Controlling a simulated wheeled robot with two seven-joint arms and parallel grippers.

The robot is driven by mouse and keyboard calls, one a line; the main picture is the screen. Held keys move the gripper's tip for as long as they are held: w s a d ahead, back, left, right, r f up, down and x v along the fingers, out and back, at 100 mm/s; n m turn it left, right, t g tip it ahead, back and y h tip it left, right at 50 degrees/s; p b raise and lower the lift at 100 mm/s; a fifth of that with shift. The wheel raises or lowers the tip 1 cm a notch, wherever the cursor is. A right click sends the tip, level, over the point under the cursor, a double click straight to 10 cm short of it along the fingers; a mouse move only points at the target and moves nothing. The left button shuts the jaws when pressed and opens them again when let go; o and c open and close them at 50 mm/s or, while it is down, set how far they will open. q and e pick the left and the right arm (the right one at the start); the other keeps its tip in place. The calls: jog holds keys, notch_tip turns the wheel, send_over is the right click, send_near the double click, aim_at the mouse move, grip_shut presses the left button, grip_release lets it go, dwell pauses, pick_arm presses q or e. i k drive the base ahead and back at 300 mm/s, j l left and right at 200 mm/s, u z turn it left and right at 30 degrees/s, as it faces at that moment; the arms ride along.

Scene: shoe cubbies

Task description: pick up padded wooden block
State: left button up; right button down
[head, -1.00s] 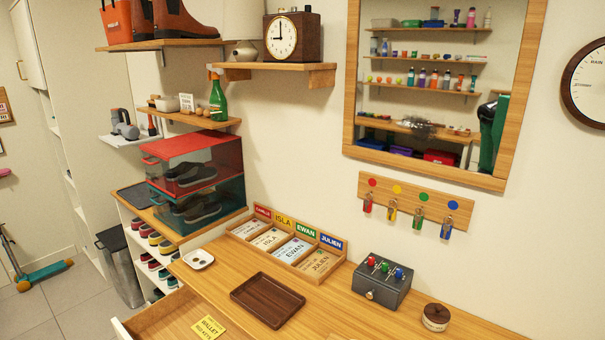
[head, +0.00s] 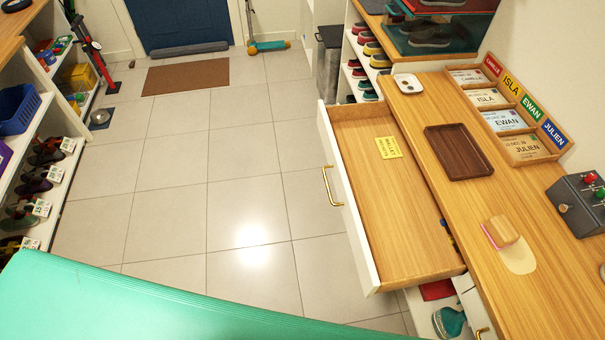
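A small light wooden block (head: 505,229) with a pink pad along its left side is on the wooden counter (head: 450,213) at the right. It touches or overlaps a pale rounded patch (head: 519,259) on the counter; how it meets the patch is hard to tell. Neither of my grippers is in view.
A drawer (head: 404,222) stands pulled out left of the counter, holding a yellow note (head: 388,148). A dark tray (head: 459,151), name-card rack (head: 508,122) and grey switch box (head: 580,203) are around the block. Tiled floor (head: 170,190) is open at left.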

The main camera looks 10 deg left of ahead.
aim_at(500, 232)
jog(key=z, duration=1.3)
